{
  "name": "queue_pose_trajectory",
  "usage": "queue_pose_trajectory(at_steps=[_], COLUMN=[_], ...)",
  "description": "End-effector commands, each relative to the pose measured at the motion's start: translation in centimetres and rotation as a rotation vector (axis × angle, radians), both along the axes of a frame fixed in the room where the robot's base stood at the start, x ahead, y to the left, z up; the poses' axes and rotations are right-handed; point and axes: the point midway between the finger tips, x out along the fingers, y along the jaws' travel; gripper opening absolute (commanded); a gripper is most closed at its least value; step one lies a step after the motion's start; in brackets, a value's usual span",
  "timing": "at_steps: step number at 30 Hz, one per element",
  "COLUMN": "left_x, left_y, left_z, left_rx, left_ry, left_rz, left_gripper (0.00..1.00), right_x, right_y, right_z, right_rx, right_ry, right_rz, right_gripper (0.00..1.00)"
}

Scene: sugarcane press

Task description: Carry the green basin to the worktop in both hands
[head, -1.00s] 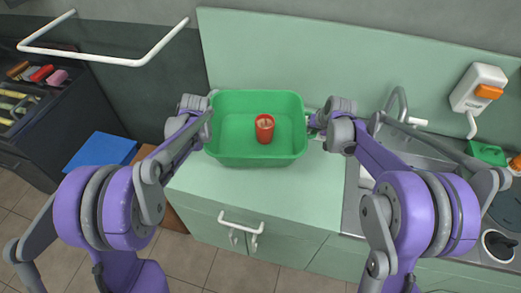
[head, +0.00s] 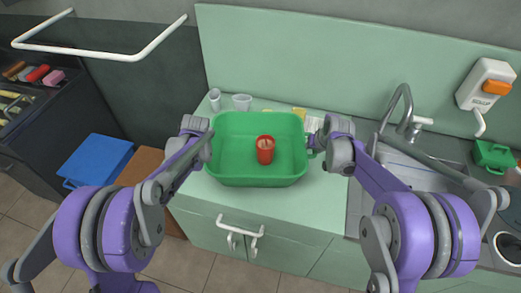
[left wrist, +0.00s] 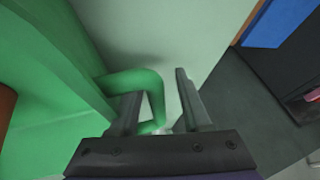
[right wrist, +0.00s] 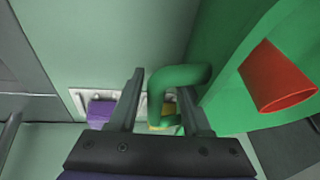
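The green basin (head: 228,176) is level over the pale green worktop (head: 300,219), with a red cup (head: 265,150) upright inside. I cannot tell whether its base touches the worktop. My left gripper (head: 210,135) is at the basin's left side; in the left wrist view its fingers (left wrist: 158,95) are on either side of the handle bar (left wrist: 156,100). My right gripper (head: 318,142) is at the right side; in the right wrist view its fingers (right wrist: 160,90) straddle the other handle (right wrist: 155,100). Some gap shows beside each bar, but the basin moves with both grippers.
Two small cups (head: 242,102) stand behind the basin, with yellow items (head: 299,112) near the wall. A sink with a tap (head: 404,105) is to the right. A blue box (head: 98,160) is on the floor at left, and a white rail (head: 100,58) is at upper left.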

Motion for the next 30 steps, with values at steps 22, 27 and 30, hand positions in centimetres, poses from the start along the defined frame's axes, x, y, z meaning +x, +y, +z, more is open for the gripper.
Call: queue_pose_trajectory(at_steps=[22,27,30], left_x=[-3.0,-3.2,-3.2], left_y=[-1.5,-1.6,-1.6], left_z=[6.6,7.1,7.1], left_rx=[0.000,0.000,0.000], left_ry=[0.001,0.001,0.001], left_rz=[-0.001,0.000,0.000], left_gripper=[0.49,0.49,0.49], right_x=[0.0,-0.3,-0.9], right_y=[0.1,-0.1,-0.3], right_z=[0.0,0.6,1.9], right_rx=[0.001,0.001,0.001], right_ry=[0.000,0.000,0.000], right_rz=[0.000,0.000,0.000], right_gripper=[0.49,0.49,0.49])
